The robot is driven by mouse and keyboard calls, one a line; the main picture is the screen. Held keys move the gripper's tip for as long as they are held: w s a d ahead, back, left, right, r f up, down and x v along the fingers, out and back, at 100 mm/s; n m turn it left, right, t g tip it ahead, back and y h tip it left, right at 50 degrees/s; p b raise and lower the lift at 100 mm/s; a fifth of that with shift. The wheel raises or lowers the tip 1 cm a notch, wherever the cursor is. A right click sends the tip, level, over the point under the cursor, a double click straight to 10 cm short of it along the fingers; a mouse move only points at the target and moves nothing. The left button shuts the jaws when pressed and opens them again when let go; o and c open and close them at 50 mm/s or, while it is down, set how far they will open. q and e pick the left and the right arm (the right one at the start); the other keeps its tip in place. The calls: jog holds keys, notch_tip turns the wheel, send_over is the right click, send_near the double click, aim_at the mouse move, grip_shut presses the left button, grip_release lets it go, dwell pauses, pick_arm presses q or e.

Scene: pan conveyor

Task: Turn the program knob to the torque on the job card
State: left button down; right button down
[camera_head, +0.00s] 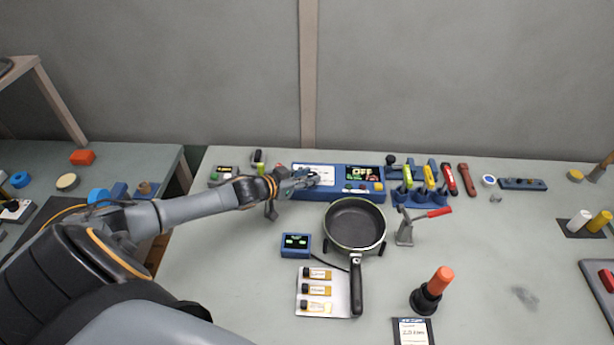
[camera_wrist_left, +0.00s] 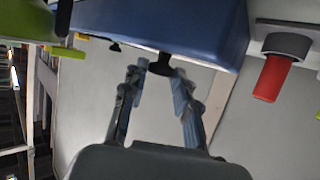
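A blue control box (camera_head: 338,194) stands at the back of the table, with a screen (camera_head: 362,173) reading OFF and several coloured buttons. My left gripper (camera_head: 303,179) is at the left part of its front. In the left wrist view a black knob (camera_wrist_left: 160,66) sticks out from the blue box (camera_wrist_left: 175,25). The left gripper (camera_wrist_left: 160,84) is open there, its fingertips on either side of the knob with gaps visible. The knob is hidden in the head view. A job card (camera_head: 412,333) lies at the front edge, its print too small to read. My right gripper is not in view.
A pan (camera_head: 355,223) sits right of a small blue display (camera_head: 296,244). A tray of labelled vials (camera_head: 339,303) lies in front. A tool rack (camera_head: 421,195) adjoins the box.

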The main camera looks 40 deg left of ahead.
pick_arm(q)
jog(key=shift+w+a+m+g+h+b, duration=0.1)
jog(key=shift+a+m+g+h+b, duration=0.1)
jog(key=shift+m+h+b, duration=0.45)
jog(key=shift+w+a+m+g+h+b, duration=0.1)
jog(key=shift+a+m+h+b, duration=0.05)
jog(key=shift+m+h+b, duration=0.45)
jog(key=shift+w+a+m+g+h+b, duration=0.1)
jog(key=shift+m+g+h+b, duration=0.35)
jog(key=shift+m+h, duration=0.4)
jog(key=shift+w+a+f+m+g+h+b, duration=0.15)
jog(key=shift+m+g+h+b, duration=0.25)
jog(key=shift+m+g+h, duration=0.25)
jog(key=m+g+h+b, duration=0.1)
jog(key=m+h+b, duration=0.1)
jog(key=shift+a+b, duration=0.1)
jog(key=shift+b, duration=0.25)
jog(key=shift+w+m+g+h+b, duration=0.1)
jog(key=shift+m+g+h+b, duration=0.55)
jog(key=shift+g+b, duration=0.45)
jog(key=shift+r, duration=0.2)
